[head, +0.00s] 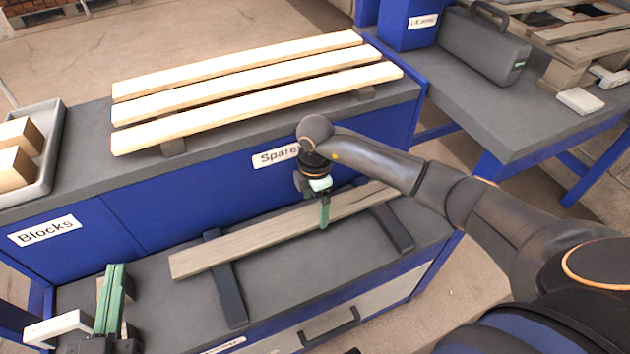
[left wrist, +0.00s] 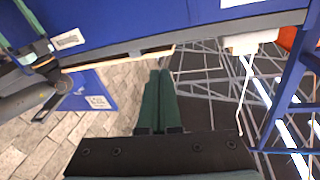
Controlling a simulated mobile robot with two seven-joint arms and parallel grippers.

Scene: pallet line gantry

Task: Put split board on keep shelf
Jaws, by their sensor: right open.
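A weathered grey-brown board (head: 265,238) lies slantwise across two dark bars on the low grey shelf (head: 285,275) in the head view. I take it for the split board, but no split is clear at this size. My right gripper (head: 324,212) points down at the board's right half, with a green finger in front of its near edge. It is open; the far finger is hidden, and contact cannot be told. My left gripper (head: 112,285) is at the lower left, away from the board. Its green fingers are together and empty in the left wrist view (left wrist: 158,100).
Three pale boards (head: 250,85) lie on the upper bench marked Spares. A grey tray (head: 52,150) with wooden blocks stands at the left, above the Blocks label (head: 45,230). A dark case (head: 484,45) and a pallet (head: 585,45) stand on the right bench.

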